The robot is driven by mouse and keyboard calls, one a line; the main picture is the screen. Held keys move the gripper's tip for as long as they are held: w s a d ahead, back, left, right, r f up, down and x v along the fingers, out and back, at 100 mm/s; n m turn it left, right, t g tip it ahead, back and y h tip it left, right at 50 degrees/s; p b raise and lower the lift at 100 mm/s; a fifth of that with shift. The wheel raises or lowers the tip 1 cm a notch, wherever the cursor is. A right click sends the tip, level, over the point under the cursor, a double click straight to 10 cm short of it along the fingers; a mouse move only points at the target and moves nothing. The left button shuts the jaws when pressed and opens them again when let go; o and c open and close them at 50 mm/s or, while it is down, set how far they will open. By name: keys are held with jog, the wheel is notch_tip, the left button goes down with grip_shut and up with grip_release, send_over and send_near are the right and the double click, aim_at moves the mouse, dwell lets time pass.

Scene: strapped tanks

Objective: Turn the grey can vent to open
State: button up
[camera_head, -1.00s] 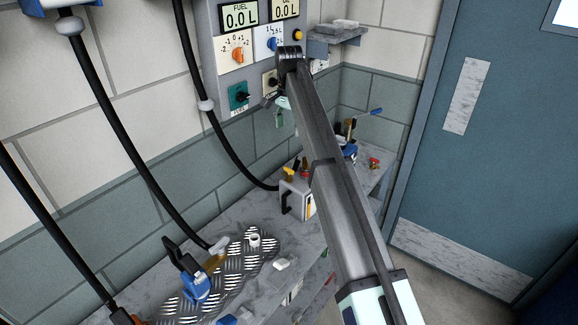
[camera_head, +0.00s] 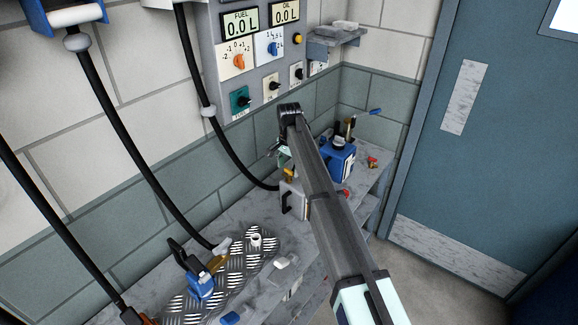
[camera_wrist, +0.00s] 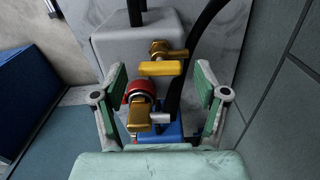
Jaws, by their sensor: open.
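The grey can (camera_head: 296,196) stands on the bench, partly behind my arm, with a black handle on its side. In the wrist view its grey body (camera_wrist: 115,48) is at the top. A brass vent with a yellow lever (camera_wrist: 163,67) sits on it, the lever lying crosswise; it also shows in the head view (camera_head: 288,174). Below it in the wrist view are a red cap (camera_wrist: 139,88) and a brass piece with a pale lever (camera_wrist: 138,118). My gripper (camera_wrist: 160,84) is open, its fingers on either side of these fittings, holding nothing. In the head view my gripper (camera_head: 279,148) is above the can.
A blue can (camera_head: 342,164) stands right of the grey can, close behind my arm. A blue fitting (camera_head: 200,287) and a white cup (camera_head: 255,240) are on the left of the bench. A panel with knobs (camera_head: 262,60) and black hoses are on the wall.

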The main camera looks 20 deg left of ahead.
jog(key=shift+f, duration=0.15)
jog(key=c, duration=1.2)
jog(key=shift+o, duration=0.2)
jog(key=n+b, duration=0.2)
jog(key=n, duration=0.2)
jog(key=shift+f, duration=0.1)
jog(key=n+b, duration=0.1)
jog(key=n, duration=0.4)
jog(key=n+b, duration=0.1)
jog(key=n, duration=0.3)
jog(key=shift+n+b, duration=0.5)
jog(key=shift+n, duration=1.9)
